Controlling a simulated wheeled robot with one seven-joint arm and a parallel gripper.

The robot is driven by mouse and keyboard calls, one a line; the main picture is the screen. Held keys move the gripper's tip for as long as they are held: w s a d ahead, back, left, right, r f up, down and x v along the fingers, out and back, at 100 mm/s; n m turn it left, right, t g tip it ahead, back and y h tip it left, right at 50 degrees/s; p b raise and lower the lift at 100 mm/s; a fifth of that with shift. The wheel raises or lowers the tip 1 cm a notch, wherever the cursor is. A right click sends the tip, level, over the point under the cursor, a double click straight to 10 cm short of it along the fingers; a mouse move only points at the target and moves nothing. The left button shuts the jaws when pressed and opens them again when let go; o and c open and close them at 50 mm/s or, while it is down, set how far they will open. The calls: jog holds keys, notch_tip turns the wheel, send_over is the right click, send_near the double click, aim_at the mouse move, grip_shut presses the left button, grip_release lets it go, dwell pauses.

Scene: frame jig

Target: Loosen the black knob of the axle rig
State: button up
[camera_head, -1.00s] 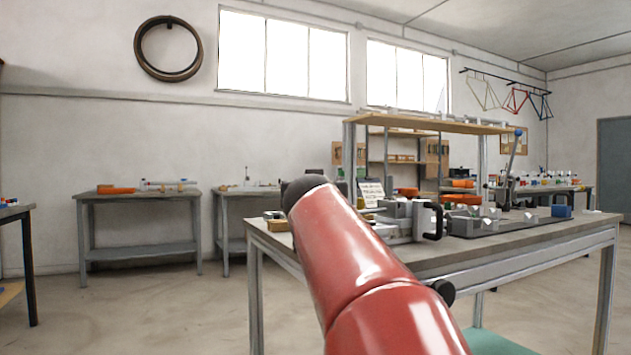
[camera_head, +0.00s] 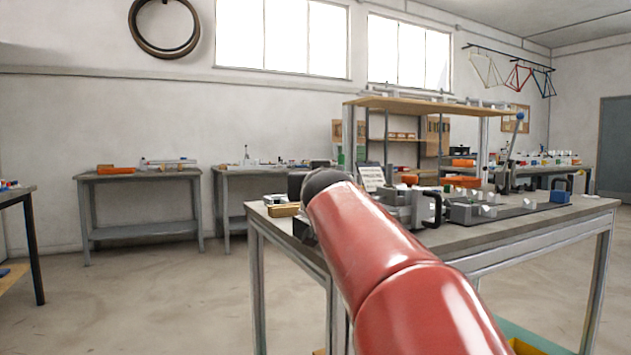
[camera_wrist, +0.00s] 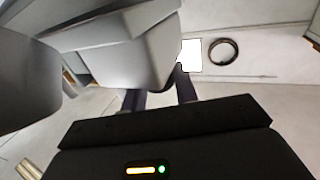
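A grey metal fixture (camera_head: 400,211) with a black handle (camera_head: 434,209) stands on the bench behind my red arm. I cannot tell for sure whether it is the axle rig, and I cannot make out a black knob on it. My arm hides part of the bench and the fixture's lower left side. My gripper (camera_wrist: 160,96) shows only in the wrist view, with two dark fingers apart and nothing seen between them. Large grey shapes fill the upper left of that view, close to the fingers. The gripper is away from the fixture.
The bench (camera_head: 520,232) has a wooden overhead shelf (camera_head: 430,106), a long dark rail (camera_head: 520,209) and a blue block (camera_head: 560,191). An upright lever (camera_head: 513,150) rises at the right. Grey side tables (camera_head: 140,176) stand along the wall. The floor at left is clear.

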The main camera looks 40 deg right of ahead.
jog(key=o, duration=0.4)
jog(key=b+v, duration=0.2)
jog(key=v, duration=0.5)
jog(key=shift+s+a, duration=0.25)
jog(key=shift+s, duration=0.1)
